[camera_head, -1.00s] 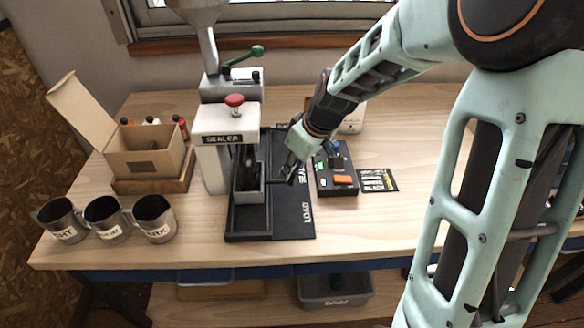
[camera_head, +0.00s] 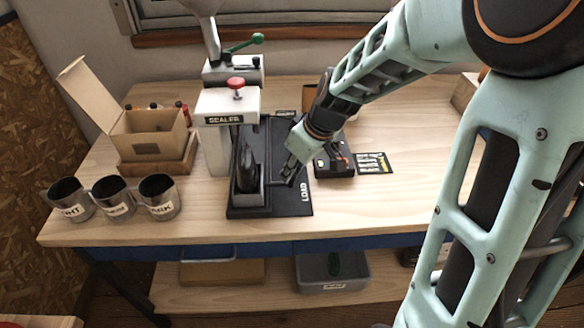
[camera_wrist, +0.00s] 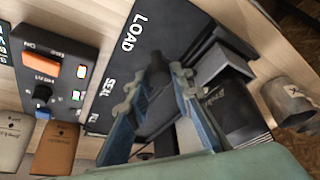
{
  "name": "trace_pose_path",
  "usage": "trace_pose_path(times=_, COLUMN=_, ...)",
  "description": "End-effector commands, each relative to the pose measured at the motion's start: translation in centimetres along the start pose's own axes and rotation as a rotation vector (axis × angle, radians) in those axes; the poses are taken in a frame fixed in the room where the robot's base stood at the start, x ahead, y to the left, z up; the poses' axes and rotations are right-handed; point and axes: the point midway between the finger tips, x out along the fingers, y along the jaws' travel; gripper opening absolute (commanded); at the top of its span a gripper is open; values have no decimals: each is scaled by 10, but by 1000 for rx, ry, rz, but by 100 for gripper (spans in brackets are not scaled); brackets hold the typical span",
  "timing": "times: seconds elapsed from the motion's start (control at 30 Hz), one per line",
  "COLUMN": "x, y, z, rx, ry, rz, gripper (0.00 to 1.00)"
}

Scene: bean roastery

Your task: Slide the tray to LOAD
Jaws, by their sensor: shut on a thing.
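The grey tray (camera_head: 248,203) sits in the black track (camera_head: 290,207) near its front end, with a dark bag (camera_head: 249,172) standing in it. The LOAD marking (camera_head: 304,192) is on the track's right strip; in the wrist view the LOAD (camera_wrist: 132,32) and SEAL (camera_wrist: 110,87) markings also show. My gripper (camera_head: 290,180) is right of the tray, shut on the dark handle that sticks out from its side. In the wrist view the fingertips (camera_wrist: 158,80) close around the dark handle knob, slightly on the SEAL side of LOAD.
The white sealer (camera_head: 226,106) with a red knob stands over the track behind the tray. A control box (camera_head: 334,162) is close right of my gripper. Three labelled metal cups (camera_head: 115,197) and an open carton (camera_head: 150,140) stand left. The front right table is clear.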

Motion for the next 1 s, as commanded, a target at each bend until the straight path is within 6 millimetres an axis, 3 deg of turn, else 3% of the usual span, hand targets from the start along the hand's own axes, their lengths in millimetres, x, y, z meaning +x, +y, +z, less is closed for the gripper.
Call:
trace_pose_path(times=0.27, x=0, y=-4, z=3, rx=0, ry=-8, rz=-10, gripper=0)
trace_pose_path(times=0.3, x=0, y=-4, z=4, rx=0, ry=-9, rz=-10, gripper=23)
trace_pose_path(times=0.43, x=0, y=-4, z=3, rx=0, ry=-8, rz=-9, gripper=37)
trace_pose_path(times=0.77, x=-2, y=-2, z=2, rx=-1, ry=-5, rz=-5, gripper=38)
trace_pose_path(times=1.0, x=-29, y=-1, z=1, rx=0, ry=-3, rz=0, gripper=38)
